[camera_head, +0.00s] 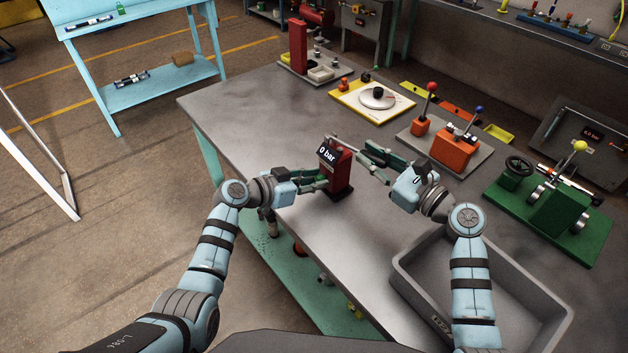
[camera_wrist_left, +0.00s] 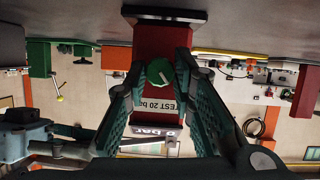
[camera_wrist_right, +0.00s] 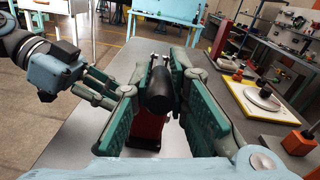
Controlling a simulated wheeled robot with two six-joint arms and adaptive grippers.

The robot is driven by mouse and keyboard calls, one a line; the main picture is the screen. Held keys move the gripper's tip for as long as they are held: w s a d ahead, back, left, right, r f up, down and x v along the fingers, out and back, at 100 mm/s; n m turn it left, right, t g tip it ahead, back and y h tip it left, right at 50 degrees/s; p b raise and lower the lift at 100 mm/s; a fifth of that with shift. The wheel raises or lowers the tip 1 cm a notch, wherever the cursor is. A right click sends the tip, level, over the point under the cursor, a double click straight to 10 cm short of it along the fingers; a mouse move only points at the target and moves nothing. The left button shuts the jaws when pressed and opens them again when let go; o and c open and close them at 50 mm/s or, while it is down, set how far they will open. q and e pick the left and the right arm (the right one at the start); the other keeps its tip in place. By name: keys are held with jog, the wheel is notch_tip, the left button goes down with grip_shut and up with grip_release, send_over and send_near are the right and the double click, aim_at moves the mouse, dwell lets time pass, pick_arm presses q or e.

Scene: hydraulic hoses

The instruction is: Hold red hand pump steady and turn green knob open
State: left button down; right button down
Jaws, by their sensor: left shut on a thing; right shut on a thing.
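The red hand pump (camera_head: 341,176) stands upright on the table, with a display reading "0 bar" (camera_head: 328,154). My left gripper (camera_head: 318,180) is at its left side. In the left wrist view, which is upside down, the left fingers (camera_wrist_left: 164,66) close around the green knob (camera_wrist_left: 158,73) on the pump's red face (camera_wrist_left: 160,40). The knob carries a white mark, and a label reading "TEST 20" is partly hidden. My right gripper (camera_head: 374,160) is on the pump's other side. In the right wrist view its fingers (camera_wrist_right: 162,75) are shut on the pump's black handle (camera_wrist_right: 160,92).
A grey bin (camera_head: 405,285) sits at the table's front right. A green fixture plate (camera_head: 590,245), an orange lever unit (camera_head: 455,152) and a turntable on a yellow-edged board (camera_head: 398,112) stand along the back and right. The table left of the pump is clear.

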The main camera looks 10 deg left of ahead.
pick_arm(q)
jog(key=n, duration=0.1)
jog(key=n+g+h, duration=0.1)
jog(key=shift+w+a+n, duration=0.1)
jog(key=shift+w+n, duration=0.05)
jog(key=shift+n, duration=0.15)
jog(key=n+g+h, duration=0.1)
jog(key=n+h, duration=0.1)
jog(key=n, duration=0.1)
jog(key=shift+w+a+f, duration=0.1)
dwell(0.4)
jog(key=shift+n+h, duration=0.3)
jog(key=c, duration=1.4)
grip_release()
jog(key=shift+o, duration=0.2)
